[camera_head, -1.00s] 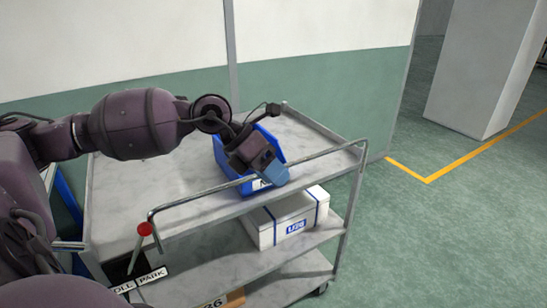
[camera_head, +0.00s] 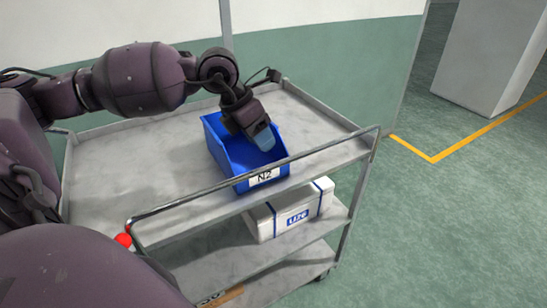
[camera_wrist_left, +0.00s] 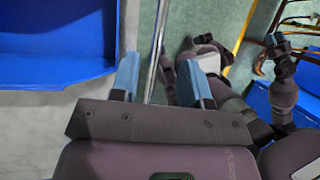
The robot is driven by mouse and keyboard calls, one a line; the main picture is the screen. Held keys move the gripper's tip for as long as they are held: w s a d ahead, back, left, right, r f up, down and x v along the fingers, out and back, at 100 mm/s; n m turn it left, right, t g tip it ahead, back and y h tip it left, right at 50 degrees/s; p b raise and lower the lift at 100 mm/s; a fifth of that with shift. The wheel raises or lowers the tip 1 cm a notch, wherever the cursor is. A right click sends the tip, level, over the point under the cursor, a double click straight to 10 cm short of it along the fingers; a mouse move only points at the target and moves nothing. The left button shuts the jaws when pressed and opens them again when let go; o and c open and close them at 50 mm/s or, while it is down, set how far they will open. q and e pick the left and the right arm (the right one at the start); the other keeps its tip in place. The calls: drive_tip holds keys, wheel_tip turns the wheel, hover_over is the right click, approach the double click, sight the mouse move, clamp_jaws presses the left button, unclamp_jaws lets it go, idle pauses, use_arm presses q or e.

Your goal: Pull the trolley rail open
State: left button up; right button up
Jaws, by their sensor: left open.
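The trolley rail (camera_head: 330,146) is a thin metal bar along the trolley's near edge, bent down at its ends. My left gripper (camera_head: 262,138) is open and empty, above the blue bin in the head view, behind the rail. In the left wrist view, the rail (camera_wrist_left: 156,50) runs upright between the two blue fingertips of my left gripper (camera_wrist_left: 161,77). Whether either finger touches it I cannot tell. An arm of mine with a blue tip (camera_wrist_left: 275,40), probably the right gripper, shows small at the right of that view.
The blue bin (camera_head: 220,150) labelled N2 stands on the trolley's top shelf (camera_head: 130,165). A white box (camera_head: 290,218) sits on the shelf below. A red knob (camera_head: 123,240) is by the rail's left end, partly behind my arm. Green floor (camera_head: 440,230) is free at right.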

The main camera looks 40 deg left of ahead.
sight(276, 162)
use_arm(q)
drive_tip(key=x, duration=0.5)
drive_tip(key=shift+w+f, duration=0.1)
drive_tip(key=shift+f, duration=0.1)
drive_tip(key=shift+w+d+f+b, duration=0.2)
drive_tip(key=shift+d+f+b, duration=0.1)
drive_tip(key=shift+f, duration=0.3)
use_arm(e)
drive_tip(key=shift+w+a+r, duration=0.15)
drive_tip(key=shift+w+a, duration=0.05)
drive_tip(key=shift+w, duration=0.2)
drive_tip(key=shift+w+a+r, duration=0.15)
drive_tip(key=shift+w, duration=0.2)
drive_tip(key=shift+s, duration=0.1)
use_arm(q)
clamp_jaws()
use_arm(e)
drive_tip(key=shift+s+d+f, duration=0.1)
